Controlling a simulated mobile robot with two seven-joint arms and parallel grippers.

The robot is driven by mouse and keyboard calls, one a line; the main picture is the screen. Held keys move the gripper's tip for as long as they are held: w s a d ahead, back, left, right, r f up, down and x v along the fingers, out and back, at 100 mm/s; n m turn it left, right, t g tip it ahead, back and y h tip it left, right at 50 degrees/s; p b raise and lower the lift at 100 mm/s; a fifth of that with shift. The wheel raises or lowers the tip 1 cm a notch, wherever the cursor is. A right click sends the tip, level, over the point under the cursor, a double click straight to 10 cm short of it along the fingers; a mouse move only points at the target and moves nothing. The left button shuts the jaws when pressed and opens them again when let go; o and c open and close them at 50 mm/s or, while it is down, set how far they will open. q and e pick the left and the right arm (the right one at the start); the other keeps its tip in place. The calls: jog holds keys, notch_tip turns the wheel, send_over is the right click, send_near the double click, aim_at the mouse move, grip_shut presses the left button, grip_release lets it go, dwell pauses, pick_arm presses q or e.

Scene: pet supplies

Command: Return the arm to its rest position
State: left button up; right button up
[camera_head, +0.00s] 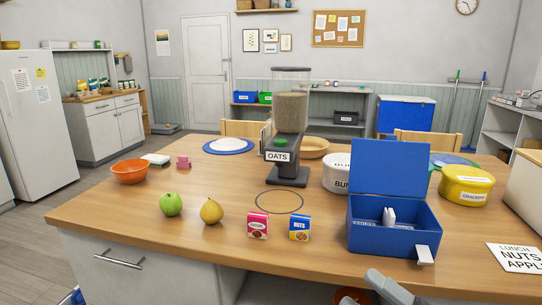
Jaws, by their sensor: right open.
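My right gripper (392,287) shows only in part at the bottom edge, as grey pieces in front of the table's front edge. It is open, and I see nothing held in it. It is below and in front of the blue open box (392,238), apart from the things on the table. The rest of my right arm is out of view. My left arm and left gripper are not in view.
The wooden table (130,225) bears an oats dispenser (290,130), a green apple (171,204), a pear (211,211), a red box (258,225), a blue nuts box (299,228), an orange bowl (129,172) and a yellow crackers tub (466,185). The front left tabletop is clear.

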jog(key=s+d+f+m+g+h, duration=0.1)
jog(key=s+f+m+h, duration=0.3)
jog(key=f+m, duration=0.4)
jog(key=s+d+f+m+g+h, duration=0.1)
jog(key=s+d+f+m+h, duration=0.1)
jog(key=s+f+m+h, duration=0.3)
jog(key=s+d+f+m+g+h, duration=0.1)
jog(key=s+f+m+h, duration=0.4)
jog(key=f+m, duration=0.7)
notch_tip(320, 180, down, 4)
jog(key=shift+d+r+h+p, duration=0.2)
jog(key=shift+d+h+p, duration=0.25)
jog(key=shift+h, duration=0.35)
